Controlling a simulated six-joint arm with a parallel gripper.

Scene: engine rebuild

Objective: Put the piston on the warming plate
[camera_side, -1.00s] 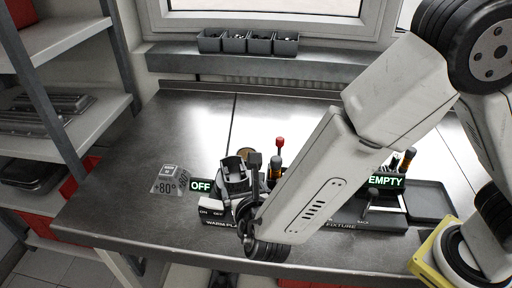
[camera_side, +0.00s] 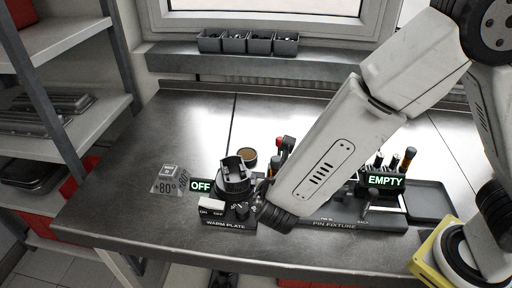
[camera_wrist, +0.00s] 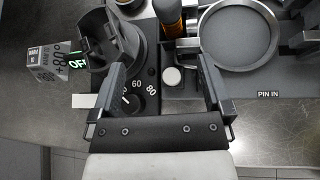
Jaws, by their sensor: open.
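The piston (camera_side: 234,174), a dark grey cup-like part with two raised skirt walls, stands on the warming plate (camera_side: 230,223) at the front of the bench. In the wrist view the piston (camera_wrist: 98,42) is at upper left, over the round top of the plate (camera_wrist: 136,48). The sign beside the plate reads OFF. My gripper (camera_wrist: 160,66) is open and empty, over the plate's dial and the gap to its right. Its left finger is close to the piston; I cannot tell whether they touch. In the side view my wrist hides most of the fingers.
The pin fixture (camera_side: 345,223), with an EMPTY sign (camera_side: 385,181), stands right of the plate. Upright tool handles (camera_side: 408,158) stand behind it. A white switch (camera_wrist: 86,101) and a dial (camera_wrist: 143,97) are on the plate's front.

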